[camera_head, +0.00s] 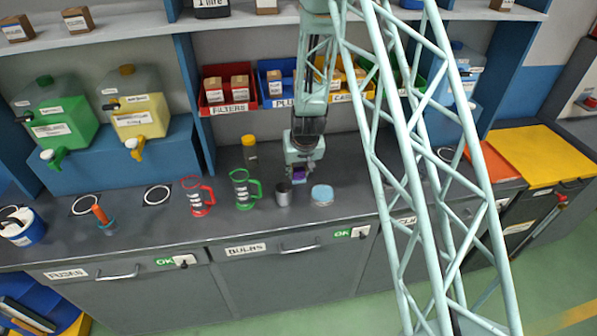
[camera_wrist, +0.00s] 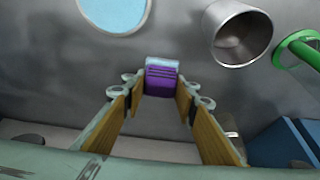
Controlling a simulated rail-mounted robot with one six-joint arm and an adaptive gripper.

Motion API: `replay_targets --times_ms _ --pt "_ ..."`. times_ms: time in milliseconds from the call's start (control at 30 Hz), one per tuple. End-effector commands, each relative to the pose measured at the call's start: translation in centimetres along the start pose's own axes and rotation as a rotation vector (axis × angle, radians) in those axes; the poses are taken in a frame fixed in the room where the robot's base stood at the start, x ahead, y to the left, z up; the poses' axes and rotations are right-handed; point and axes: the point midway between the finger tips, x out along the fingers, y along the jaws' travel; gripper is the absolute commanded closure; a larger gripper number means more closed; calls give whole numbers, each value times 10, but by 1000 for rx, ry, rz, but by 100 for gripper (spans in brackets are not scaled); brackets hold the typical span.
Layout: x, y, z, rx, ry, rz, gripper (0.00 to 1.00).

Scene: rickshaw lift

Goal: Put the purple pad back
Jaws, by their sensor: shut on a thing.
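My gripper (camera_head: 299,170) is low over the middle of the counter, with its fingers pointing down. It is shut on the purple pad (camera_wrist: 160,82), a small purple block with dark ridges and a pale, whitish end, held between the fingertips. In the head view only a bit of the purple pad (camera_head: 298,179) shows below the fingers. A metal cup (camera_head: 284,195) stands just left of and in front of the gripper. A round, light blue-topped thing (camera_head: 322,194) lies just to the right. I cannot tell whether the pad touches the counter.
Green (camera_head: 241,190) and red (camera_head: 197,196) handled jugs stand left of the cup. A yellow-capped bottle (camera_head: 249,148) is behind them. Red (camera_head: 229,90) and blue bins sit at the back. An orange-handled tool (camera_head: 101,214) is at the left. The counter's front strip (camera_head: 235,232) is clear.

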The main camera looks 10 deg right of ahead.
Motion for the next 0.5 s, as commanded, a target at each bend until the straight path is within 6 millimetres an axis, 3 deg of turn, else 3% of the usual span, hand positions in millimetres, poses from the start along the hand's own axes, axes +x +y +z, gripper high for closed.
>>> replay_targets --times_ms 333,367,500 --pt "4 0 1 0 0 0 86" --pt "3 0 1 0 0 0 71" --pt "2 0 1 0 0 0 60"
